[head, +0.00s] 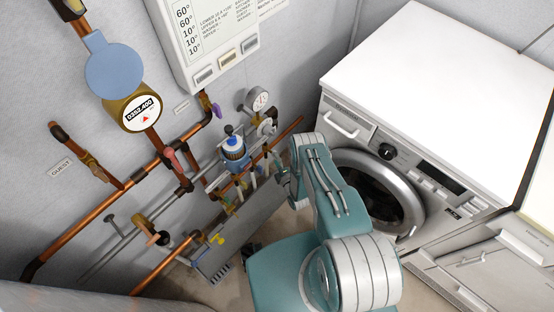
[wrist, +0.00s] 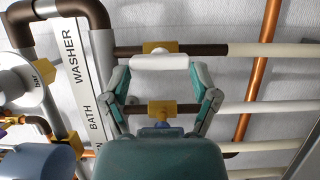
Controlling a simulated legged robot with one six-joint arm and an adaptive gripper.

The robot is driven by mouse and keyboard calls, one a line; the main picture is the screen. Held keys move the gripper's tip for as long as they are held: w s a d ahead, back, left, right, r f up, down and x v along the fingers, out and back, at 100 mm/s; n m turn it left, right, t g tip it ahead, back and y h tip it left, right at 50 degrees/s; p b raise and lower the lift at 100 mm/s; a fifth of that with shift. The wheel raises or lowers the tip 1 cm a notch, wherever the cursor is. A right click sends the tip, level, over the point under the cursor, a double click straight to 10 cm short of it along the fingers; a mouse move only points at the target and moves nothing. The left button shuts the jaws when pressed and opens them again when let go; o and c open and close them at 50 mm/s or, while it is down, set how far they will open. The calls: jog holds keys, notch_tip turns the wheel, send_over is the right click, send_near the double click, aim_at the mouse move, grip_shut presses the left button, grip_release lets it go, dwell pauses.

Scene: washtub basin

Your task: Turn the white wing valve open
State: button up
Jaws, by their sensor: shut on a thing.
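The white wing valve (wrist: 160,62) shows in the wrist view as a wide white handle in front of a yellow fitting on a brown pipe. My gripper (wrist: 160,70) has its two teal and grey fingers at the left and right ends of this handle and is shut on it. The handle lies level across the picture. In the head view my gripper (head: 284,183) reaches the pipework on the wall, left of the washing machine. I cannot make out the white handle there.
A blue valve (wrist: 162,125) sits just below, partly hidden by my gripper. A WASHER and BATH label strip (wrist: 82,75) and gauge (wrist: 20,85) are left. Copper pipe (wrist: 258,70) runs right. The washing machine (head: 390,150) stands close right of my arm.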

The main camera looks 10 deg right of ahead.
jog(key=shift+s+a+f, duration=0.2)
jog(key=shift+f, duration=0.05)
jog(key=o, duration=1)
jog(key=shift+w+r, duration=0.1)
jog(key=s+d, duration=0.2)
jog(key=s, duration=0.9)
jog(key=shift+s+d, duration=0.15)
jog(key=shift+s, duration=0.2)
